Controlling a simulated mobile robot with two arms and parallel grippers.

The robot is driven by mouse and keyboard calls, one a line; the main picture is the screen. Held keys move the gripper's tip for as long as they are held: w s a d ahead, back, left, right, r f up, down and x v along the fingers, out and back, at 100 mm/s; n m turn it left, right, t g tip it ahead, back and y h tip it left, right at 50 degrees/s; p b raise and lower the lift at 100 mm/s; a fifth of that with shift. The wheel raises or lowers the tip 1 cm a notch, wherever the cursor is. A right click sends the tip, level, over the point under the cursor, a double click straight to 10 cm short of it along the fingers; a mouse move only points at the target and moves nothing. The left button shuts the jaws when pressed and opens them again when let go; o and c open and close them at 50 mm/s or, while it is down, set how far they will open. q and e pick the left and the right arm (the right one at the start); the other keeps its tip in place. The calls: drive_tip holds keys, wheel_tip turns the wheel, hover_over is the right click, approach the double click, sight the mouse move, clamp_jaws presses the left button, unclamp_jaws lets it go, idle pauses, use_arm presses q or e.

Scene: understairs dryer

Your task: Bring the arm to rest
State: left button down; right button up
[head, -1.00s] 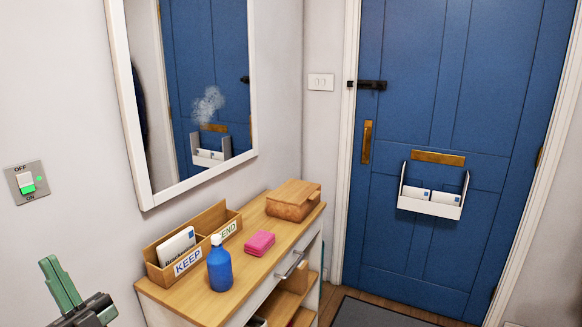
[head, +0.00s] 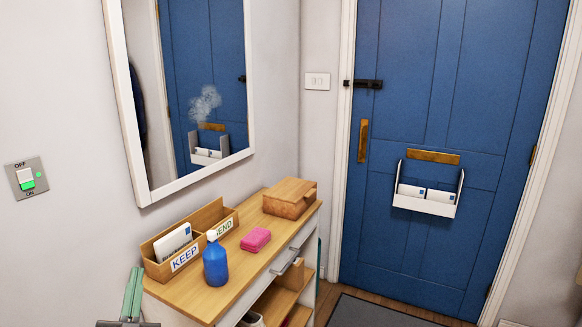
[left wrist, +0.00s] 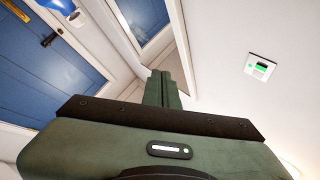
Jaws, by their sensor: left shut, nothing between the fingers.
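My left gripper (head: 134,282) is at the bottom left of the head view, pointing up beside the near end of the wooden-topped console. Its two green fingers are together with nothing between them. In the left wrist view the fingers (left wrist: 164,88) also stand side by side, shut and empty. The rest of my left arm is mostly below the head view. My right gripper is not in view.
The console top (head: 205,298) holds a divided letter box (head: 162,268), a blue bottle (head: 216,266), a pink sponge (head: 256,239) and a wooden box (head: 290,198). A wall switch (head: 26,178) is at left. Floor shows before the blue door (head: 410,130).

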use_arm(q)
drive_tip(key=s+d+f+g+h, duration=0.1)
drive_tip(key=s+d+f+g, duration=0.25)
drive_tip(key=f, duration=0.35)
drive_tip(key=s+d+f+g+h, duration=0.2)
drive_tip(key=s+d+f+g, duration=0.15)
drive_tip(key=f, duration=0.25)
drive_tip(key=s+d+f+g+h, duration=0.1)
drive_tip(key=s+d+f+g, duration=0.2)
drive_tip(key=f+g, duration=0.3)
drive_tip(key=s+f+n+g, duration=0.1)
drive_tip(key=s+f+g, duration=0.3)
drive_tip(key=s, duration=0.6)
drive_tip(key=s+f+n+g, duration=0.2)
drive_tip(key=s+f+g, duration=0.2)
drive_tip(key=s, duration=0.6)
wheel_tip(320, 180, down, 26)
drive_tip(key=s+g+p, duration=0.1)
drive_tip(key=s, duration=0.1)
drive_tip(key=s+a+f+g+y+p, duration=0.1)
drive_tip(key=s+a+f, duration=0.1)
drive_tip(key=s+f, duration=1.2)
drive_tip(key=s, duration=0.2)
drive_tip(key=shift+s+m, duration=0.3)
drive_tip(key=shift+m, duration=0.1)
